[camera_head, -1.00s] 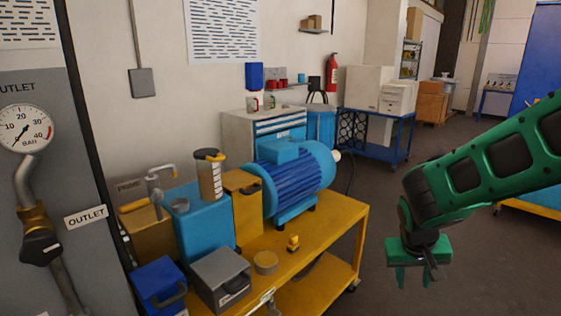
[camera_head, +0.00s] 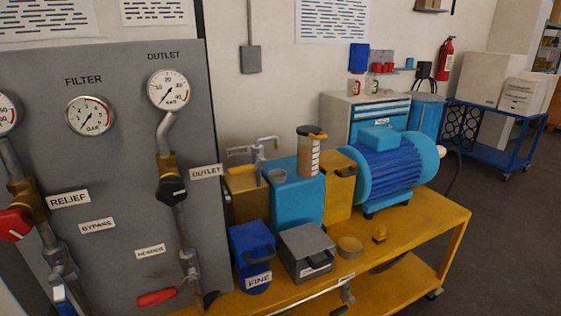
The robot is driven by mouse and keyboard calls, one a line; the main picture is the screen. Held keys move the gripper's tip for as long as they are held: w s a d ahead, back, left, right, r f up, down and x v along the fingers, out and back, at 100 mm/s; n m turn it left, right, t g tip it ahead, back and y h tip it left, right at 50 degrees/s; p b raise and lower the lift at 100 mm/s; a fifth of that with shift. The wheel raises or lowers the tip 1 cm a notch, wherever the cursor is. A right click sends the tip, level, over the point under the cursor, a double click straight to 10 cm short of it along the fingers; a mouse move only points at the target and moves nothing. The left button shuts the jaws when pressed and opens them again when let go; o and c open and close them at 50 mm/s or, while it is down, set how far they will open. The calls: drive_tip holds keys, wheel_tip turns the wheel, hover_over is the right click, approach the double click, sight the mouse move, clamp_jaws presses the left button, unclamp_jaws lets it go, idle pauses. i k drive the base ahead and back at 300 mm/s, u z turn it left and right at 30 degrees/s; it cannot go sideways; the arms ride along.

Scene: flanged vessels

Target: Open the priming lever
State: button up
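A small sign (camera_head: 238,151), which reads PRIME in the earlier view, stands at the back left of the pump on the yellow cart. Beside it a grey bent pipe fitting with a handle-like arm (camera_head: 264,147) rises behind the blue pump block (camera_head: 297,195). I take this for the priming lever, but it is small and I cannot tell its exact position. My gripper is out of view.
A grey panel (camera_head: 110,190) fills the left with gauges, a red-handled relief valve (camera_head: 15,224) and a black-handled outlet valve (camera_head: 172,189). A blue box (camera_head: 252,250) and a grey box (camera_head: 308,250) stand at the cart's front. Open floor (camera_head: 497,240) lies right.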

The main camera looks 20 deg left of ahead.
sight(234, 171)
drive_tip(key=z, duration=0.45)
drive_tip(key=i, duration=0.5)
drive_tip(key=u, duration=1.9)
